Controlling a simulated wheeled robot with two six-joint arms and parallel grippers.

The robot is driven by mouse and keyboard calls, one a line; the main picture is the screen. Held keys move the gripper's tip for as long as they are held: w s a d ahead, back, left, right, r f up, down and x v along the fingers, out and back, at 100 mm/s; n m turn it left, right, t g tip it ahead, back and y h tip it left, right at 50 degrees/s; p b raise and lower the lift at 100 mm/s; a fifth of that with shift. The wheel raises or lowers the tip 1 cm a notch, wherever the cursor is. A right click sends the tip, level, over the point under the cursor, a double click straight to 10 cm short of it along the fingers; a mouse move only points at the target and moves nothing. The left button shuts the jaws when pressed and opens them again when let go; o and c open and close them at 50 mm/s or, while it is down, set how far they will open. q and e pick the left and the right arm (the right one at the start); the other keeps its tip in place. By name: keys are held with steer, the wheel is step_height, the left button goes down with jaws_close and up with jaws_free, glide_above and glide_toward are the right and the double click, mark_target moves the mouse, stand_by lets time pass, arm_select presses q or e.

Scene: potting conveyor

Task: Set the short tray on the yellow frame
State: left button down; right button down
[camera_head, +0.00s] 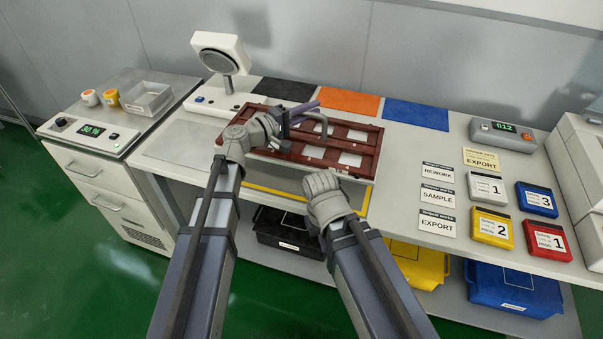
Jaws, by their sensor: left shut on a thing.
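The short tray (345,160), a dark red slatted piece with pale openings and a grey arched handle, sits at the bench's front edge. The yellow frame (273,191) shows as a yellow strip below its near side; most of it is hidden. I cannot tell whether tray and frame touch.
Behind the tray lie black, orange (348,101) and blue (415,114) mats. A white scale-like device (219,62) stands back left. Labels and numbered blocks (491,229) cover the right side. Black, yellow and blue bins (512,290) sit below the bench top.

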mark_target(275, 154)
arm_select(q)
steer(key=shift+f+b, duration=4.95)
steer(key=shift+f, duration=0.2)
steer(key=c, duration=0.8)
jaws_free()
steer(key=shift+r, duration=0.1)
steer(key=shift+r, duration=0.15)
steer(key=v, duration=1.2)
